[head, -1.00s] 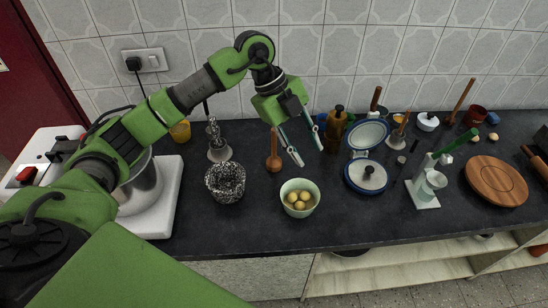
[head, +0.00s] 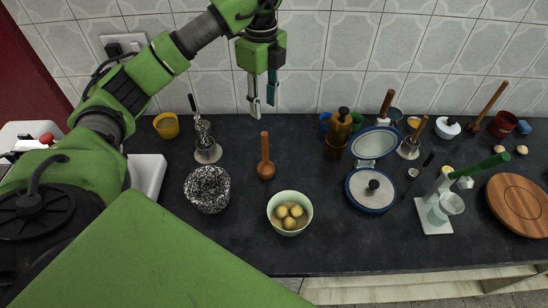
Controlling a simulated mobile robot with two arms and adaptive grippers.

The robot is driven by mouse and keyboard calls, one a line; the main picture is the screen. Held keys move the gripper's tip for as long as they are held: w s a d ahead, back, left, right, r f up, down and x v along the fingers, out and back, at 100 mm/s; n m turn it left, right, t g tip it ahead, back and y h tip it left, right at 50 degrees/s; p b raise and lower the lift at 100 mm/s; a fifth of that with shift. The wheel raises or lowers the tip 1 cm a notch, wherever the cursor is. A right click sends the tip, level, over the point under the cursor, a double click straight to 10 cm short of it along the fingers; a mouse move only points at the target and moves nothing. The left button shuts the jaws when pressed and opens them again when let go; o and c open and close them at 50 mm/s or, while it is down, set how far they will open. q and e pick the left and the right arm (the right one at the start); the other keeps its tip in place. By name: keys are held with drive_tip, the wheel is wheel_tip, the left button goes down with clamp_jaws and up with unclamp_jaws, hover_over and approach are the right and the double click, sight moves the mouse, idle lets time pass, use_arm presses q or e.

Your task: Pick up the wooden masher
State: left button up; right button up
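The wooden masher (head: 265,158) is brown, with a straight handle and a wider round lower end. It stands on the dark counter (head: 300,255), left of centre. My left gripper (head: 263,104) hangs with its fingers pointing down, just above the masher's handle in the picture. Its two fingers are apart with nothing between them, and the gripper does not touch the masher. My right gripper is out of view.
A speckled pot (head: 207,189) and a metal tool (head: 207,152) stand left. A brown grinder (head: 338,132) and a blue-rimmed pan (head: 371,190) stand right. The tiled wall is behind.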

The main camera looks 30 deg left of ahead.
use_arm(q)
drive_tip(key=b, duration=0.4)
hover_over(265, 155)
drive_tip(key=w, duration=0.1)
drive_tip(key=f, duration=0.4)
drive_tip(key=shift+w+a+f, duration=0.1)
drive_tip(key=shift+a+f, duration=0.1)
drive_tip(key=shift+a, duration=0.1)
drive_tip(key=shift+w+f+b, duration=0.2)
drive_tip(key=shift+f+b, duration=0.65)
drive_tip(key=shift+f, duration=0.6)
wheel_tip(265, 155, down, 7)
drive_tip(key=shift+s+p, duration=0.1)
drive_tip(key=shift+p, duration=0.6)
drive_tip(key=f, duration=0.1)
drive_tip(key=f+p, duration=0.1)
drive_tip(key=f, duration=0.1)
drive_tip(key=f+p, duration=0.1)
drive_tip(key=f, duration=0.1)
drive_tip(key=shift+s+f, duration=0.15)
drive_tip(key=shift+s, duration=0.15)
drive_tip(key=shift+f, duration=0.3)
clamp_jaws()
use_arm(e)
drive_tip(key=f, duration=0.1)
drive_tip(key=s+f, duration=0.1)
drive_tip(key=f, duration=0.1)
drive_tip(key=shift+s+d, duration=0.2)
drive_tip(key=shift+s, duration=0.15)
